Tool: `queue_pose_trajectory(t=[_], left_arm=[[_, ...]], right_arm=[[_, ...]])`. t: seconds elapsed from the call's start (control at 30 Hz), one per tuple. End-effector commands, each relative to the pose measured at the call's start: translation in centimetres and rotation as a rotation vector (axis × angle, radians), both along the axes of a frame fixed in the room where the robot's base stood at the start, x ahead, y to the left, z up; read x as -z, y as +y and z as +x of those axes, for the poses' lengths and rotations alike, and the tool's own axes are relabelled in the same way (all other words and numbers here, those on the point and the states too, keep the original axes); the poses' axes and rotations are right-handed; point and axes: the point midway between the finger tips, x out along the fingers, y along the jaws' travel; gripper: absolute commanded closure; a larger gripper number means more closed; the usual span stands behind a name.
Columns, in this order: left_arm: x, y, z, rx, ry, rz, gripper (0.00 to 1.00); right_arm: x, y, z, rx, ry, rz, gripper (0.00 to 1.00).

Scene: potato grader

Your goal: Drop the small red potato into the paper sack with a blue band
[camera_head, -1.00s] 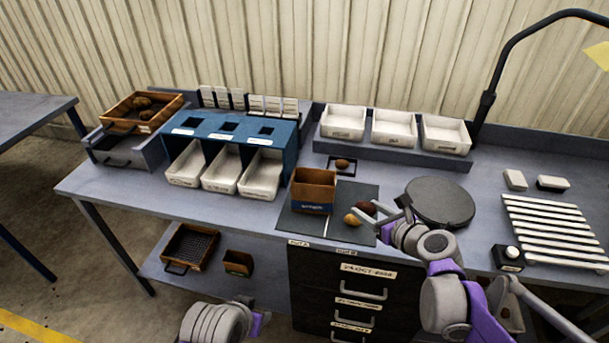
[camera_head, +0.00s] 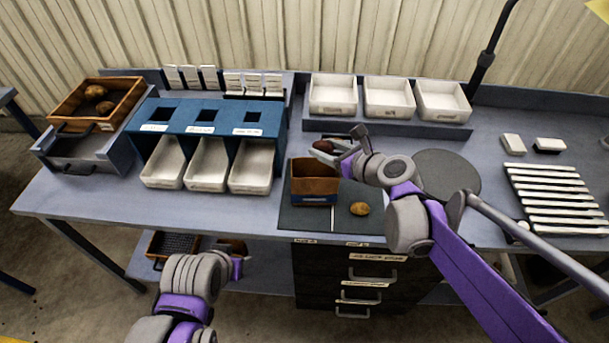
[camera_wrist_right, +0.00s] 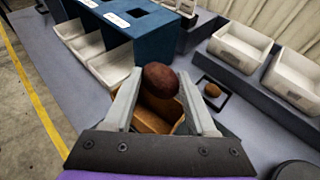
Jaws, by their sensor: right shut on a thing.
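The small red potato (camera_head: 323,146) is dark reddish brown. My right gripper (camera_head: 325,153) is shut on it, above the far rim of the paper sack (camera_head: 316,184). In the right wrist view the red potato (camera_wrist_right: 160,78) sits between the two fingertips, with the open brown sack (camera_wrist_right: 150,121) below and partly hidden by the fingers. The sack stands upright on a dark mat (camera_head: 340,222) and carries a blue band low on its front. My left gripper (camera_head: 238,268) is low at the front of the bench, and its jaws are not clear.
A yellowish potato (camera_head: 359,208) lies on the mat right of the sack. Another potato (camera_wrist_right: 212,90) lies in a small black tray behind. A blue stand (camera_head: 212,120) with white bins (camera_head: 252,168) is to the left. A round grey disc (camera_head: 447,172) lies right.

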Motion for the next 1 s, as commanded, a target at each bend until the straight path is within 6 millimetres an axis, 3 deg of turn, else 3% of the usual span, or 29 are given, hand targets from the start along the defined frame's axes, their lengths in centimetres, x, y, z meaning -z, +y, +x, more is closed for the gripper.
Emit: queue_pose_trajectory(t=[0.27, 0.6, 0.97, 1.0], left_arm=[[1.1, 0.0, -0.6, 0.000, 0.012, 0.000, 0.50], [3.5, 0.0, -1.8, 0.000, 0.034, 0.000, 0.50], [3.7, 0.0, -1.9, 0.000, 0.036, 0.000, 0.50], [3.7, 0.0, -1.9, 0.000, 0.036, 0.000, 0.50]], right_arm=[[1.7, 0.0, -0.1, 0.000, 0.004, 0.001, 0.98], [5.6, 0.0, -0.1, 0.000, 0.004, 0.000, 0.98], [6.0, 0.0, 0.0, 0.000, 0.000, 0.000, 0.98], [6.0, 0.0, 0.0, 0.000, 0.000, 0.000, 0.38]])
